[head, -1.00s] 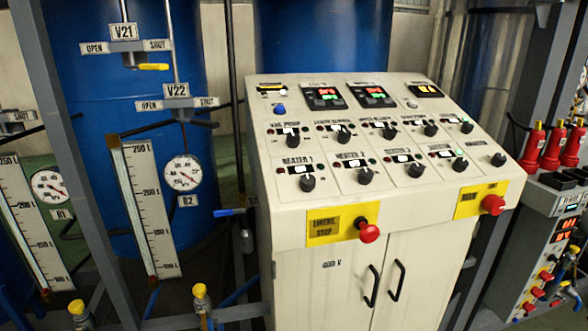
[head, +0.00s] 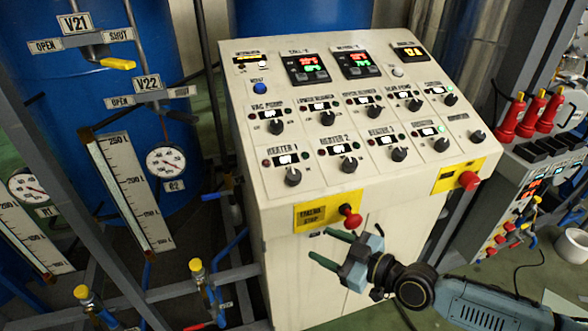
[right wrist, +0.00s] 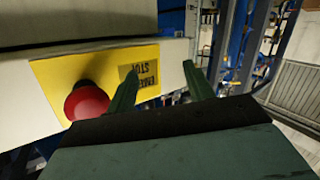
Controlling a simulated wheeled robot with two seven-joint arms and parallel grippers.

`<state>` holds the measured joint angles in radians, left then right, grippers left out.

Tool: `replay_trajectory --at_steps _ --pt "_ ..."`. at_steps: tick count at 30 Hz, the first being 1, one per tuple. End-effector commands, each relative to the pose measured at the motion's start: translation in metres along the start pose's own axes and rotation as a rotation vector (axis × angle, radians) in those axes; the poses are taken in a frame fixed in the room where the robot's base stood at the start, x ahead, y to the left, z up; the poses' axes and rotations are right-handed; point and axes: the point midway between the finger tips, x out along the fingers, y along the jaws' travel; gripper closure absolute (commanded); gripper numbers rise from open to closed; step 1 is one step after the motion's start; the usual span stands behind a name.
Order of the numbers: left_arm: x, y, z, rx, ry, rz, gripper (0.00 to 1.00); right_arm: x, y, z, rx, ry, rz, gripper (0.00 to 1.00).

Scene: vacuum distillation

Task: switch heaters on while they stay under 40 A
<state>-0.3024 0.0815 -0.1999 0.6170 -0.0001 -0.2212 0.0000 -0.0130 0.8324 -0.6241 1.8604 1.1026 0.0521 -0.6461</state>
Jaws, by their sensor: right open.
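The control console (head: 300,200) stands in the middle of the head view. Its sloped panel has a lower row with the Heater 1 knob (head: 293,177), the Heater 2 knob (head: 350,164) and a third heater knob (head: 399,154). Small lamps and displays sit above these knobs. An amber readout (head: 409,54) is at the panel's top right; its digits are too small to read surely. My right gripper (head: 322,245) is open and empty, in front of the cabinet just below the emergency stop (head: 350,217). In the right wrist view its fingers (right wrist: 160,82) are apart, beside the red stop button (right wrist: 87,103). My left gripper is not seen.
A second red button (head: 468,180) sits on the front edge at the right. Blue tanks (head: 110,90), level gauges and valves stand at the left. Red connectors (head: 530,115) and a smaller control box (head: 510,215) are at the right. Space above the sloped panel is clear.

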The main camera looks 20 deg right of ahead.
Motion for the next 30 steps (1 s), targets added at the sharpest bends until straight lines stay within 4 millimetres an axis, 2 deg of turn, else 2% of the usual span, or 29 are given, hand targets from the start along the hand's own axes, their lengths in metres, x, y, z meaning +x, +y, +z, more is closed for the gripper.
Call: replay_trajectory --at_steps 1,3,6,8,13,17,30 --pt "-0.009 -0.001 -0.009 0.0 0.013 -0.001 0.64 -0.007 0.011 -0.03 -0.02 0.046 0.002 0.48" --pt "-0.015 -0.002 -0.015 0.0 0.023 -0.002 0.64 -0.015 0.022 -0.058 -0.031 0.099 0.02 0.48" --pt "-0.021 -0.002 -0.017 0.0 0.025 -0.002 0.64 -0.025 0.035 -0.085 -0.036 0.143 0.048 0.48" --pt "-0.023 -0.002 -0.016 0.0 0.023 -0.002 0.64 -0.03 0.041 -0.097 -0.037 0.159 0.064 0.48" --pt "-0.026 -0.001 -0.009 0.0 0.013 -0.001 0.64 -0.032 0.049 -0.108 -0.036 0.174 0.088 0.48" --pt "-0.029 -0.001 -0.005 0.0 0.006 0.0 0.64 -0.017 0.05 -0.112 -0.032 0.177 0.091 0.48" --pt "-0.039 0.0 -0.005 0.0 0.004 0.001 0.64 0.07 0.057 -0.126 -0.033 0.175 0.088 0.48"
